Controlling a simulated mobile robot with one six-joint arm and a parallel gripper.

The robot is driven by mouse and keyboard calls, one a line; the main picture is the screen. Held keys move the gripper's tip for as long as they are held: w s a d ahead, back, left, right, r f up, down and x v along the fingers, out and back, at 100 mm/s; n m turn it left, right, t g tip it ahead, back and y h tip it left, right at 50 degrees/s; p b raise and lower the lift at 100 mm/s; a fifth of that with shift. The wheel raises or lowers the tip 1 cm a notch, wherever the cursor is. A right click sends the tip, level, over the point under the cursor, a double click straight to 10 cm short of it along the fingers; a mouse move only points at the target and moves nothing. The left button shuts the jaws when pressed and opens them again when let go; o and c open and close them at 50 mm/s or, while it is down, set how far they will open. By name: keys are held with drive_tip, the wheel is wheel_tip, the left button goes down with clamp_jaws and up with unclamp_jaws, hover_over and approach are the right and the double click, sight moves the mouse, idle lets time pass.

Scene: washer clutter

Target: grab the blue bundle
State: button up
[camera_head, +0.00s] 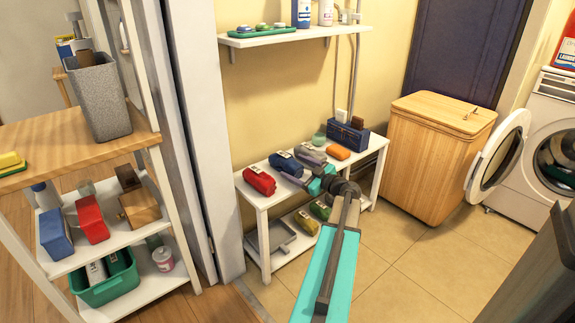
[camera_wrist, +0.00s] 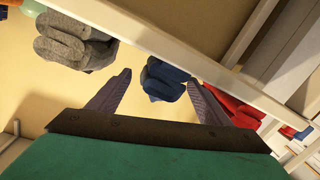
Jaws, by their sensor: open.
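The blue bundle (camera_head: 285,162) lies on the top of the white bench, between a red bundle (camera_head: 259,180) and a grey bundle (camera_head: 312,154). My gripper (camera_head: 303,181) is at the bench's front side, close to the blue bundle. In the wrist view the blue bundle (camera_wrist: 167,78) shows between and beyond the two fingertips of my gripper (camera_wrist: 160,82). The fingers are spread and nothing is held. The grey bundle (camera_wrist: 75,42) is left of the fingers there, and the red bundle (camera_wrist: 235,110) is behind the right finger, partly hidden.
The white bench (camera_head: 262,205) also holds an orange bundle (camera_head: 338,152) and a dark blue box (camera_head: 348,136). More bundles and a grey tray (camera_head: 275,236) are on its lower shelf. A wooden hamper (camera_head: 430,160) stands right. The tiled floor in front is clear.

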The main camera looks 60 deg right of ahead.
sight(286, 163)
drive_tip(key=shift+b+x, duration=1.05)
drive_tip(key=shift+x, duration=1.55)
drive_tip(key=shift+a+r, duration=0.2)
drive_tip(key=c, duration=1.2)
